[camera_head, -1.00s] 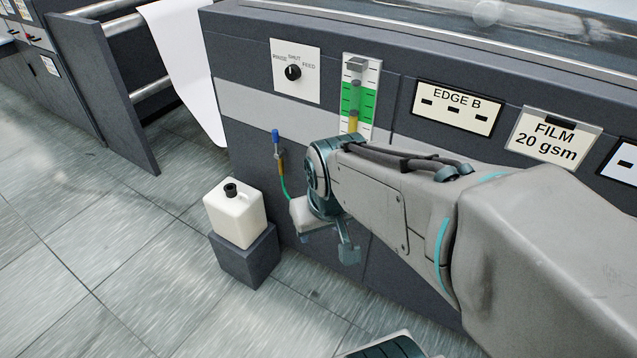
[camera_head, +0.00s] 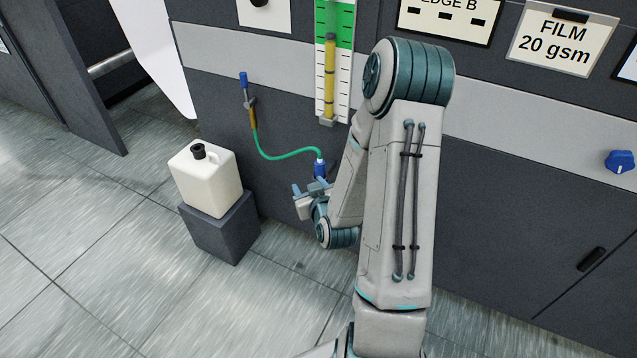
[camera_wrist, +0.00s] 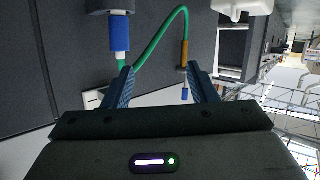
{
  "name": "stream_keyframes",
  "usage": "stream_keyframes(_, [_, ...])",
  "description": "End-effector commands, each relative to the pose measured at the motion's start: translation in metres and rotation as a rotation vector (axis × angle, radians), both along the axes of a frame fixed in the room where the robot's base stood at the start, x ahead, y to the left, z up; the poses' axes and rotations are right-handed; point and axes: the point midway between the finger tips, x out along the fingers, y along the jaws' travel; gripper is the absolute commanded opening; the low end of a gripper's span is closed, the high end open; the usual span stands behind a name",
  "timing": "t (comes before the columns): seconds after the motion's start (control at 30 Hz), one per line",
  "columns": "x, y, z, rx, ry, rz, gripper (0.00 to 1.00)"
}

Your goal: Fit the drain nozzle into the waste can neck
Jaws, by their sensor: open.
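The drain nozzle (camera_head: 320,169) is a blue piece on the end of a green hose (camera_head: 280,155), against the dark machine front. In the wrist view the nozzle (camera_wrist: 120,36) sits ahead of the left finger, its far end at a dark grey round part (camera_wrist: 108,5). My gripper (camera_head: 309,190) is open and empty, just below the nozzle in the head view; its fingers also show in the wrist view (camera_wrist: 160,72). The nozzle is not between them. The white waste can (camera_head: 208,182) stands upright, its black neck (camera_head: 198,151) on top; part of it shows in the wrist view (camera_wrist: 240,8).
The can stands on a dark grey block (camera_head: 222,233) on the tiled floor, left of my gripper. A blue-handled valve with a brass fitting (camera_head: 252,115) holds the hose's other end on the machine. A yellow-filled gauge (camera_head: 330,80) is above. Floor in front is clear.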

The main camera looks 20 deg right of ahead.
Motion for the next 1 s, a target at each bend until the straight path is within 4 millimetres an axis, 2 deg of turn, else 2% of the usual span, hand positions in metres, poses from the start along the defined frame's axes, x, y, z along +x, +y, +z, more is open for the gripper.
stream_keyframes(0.03, [-0.004,-0.007,-0.026,0.015,-0.044,-0.031,0.52])
stream_keyframes(0.13, [-0.01,-0.019,-0.042,0.026,-0.143,-0.091,0.52])
stream_keyframes(0.3, [-0.023,-0.034,-0.055,0.033,-0.264,-0.178,0.52])
stream_keyframes(0.47, [-0.027,-0.041,-0.058,0.033,-0.314,-0.216,0.52])
stream_keyframes(0.57, [-0.018,-0.046,-0.059,0.03,-0.323,-0.222,0.52])
stream_keyframes(0.83, [0.031,-0.061,-0.056,0.031,-0.322,-0.222,0.52])
stream_keyframes(1.0, [0.049,-0.067,-0.056,0.032,-0.319,-0.22,0.52])
